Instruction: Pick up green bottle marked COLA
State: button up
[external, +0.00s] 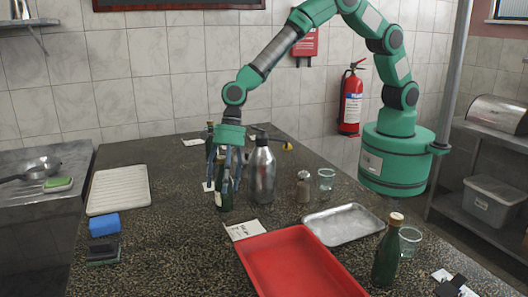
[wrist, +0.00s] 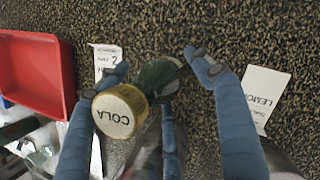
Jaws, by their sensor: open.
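The green bottle marked COLA (wrist: 118,112) shows in the wrist view with its gold cap towards the camera and its dark green body (wrist: 155,78) behind it. In the external view a green bottle (external: 222,198) stands upright on the speckled counter among my gripper's fingers. My gripper (external: 229,182) points down from above with its fingers spread around this bottle. In the wrist view my gripper (wrist: 158,65) is open, with blue fingers on both sides of the bottle and one near it. The fingers hide part of the bottle, and contact cannot be told.
A metal flask (external: 263,172) stands close right of my gripper. Another green bottle (external: 210,138) stands behind, and one (external: 387,258) at front right. A red tray (external: 248,262) and metal tray (external: 343,241) lie in front. A LEMON card (wrist: 262,95) lies on the counter.

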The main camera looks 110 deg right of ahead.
aim_at(221, 157)
jog(key=shift+w+a+f, duration=0.15)
jog(key=shift+a+f, duration=0.05)
jog(key=shift+f, duration=0.4)
jog(key=shift+c, duration=0.5)
jog(key=c, duration=1.4)
jog(key=shift+r, duration=0.1)
jog(key=shift+r+p, duration=0.5)
jog(key=shift+r, duration=4.45)
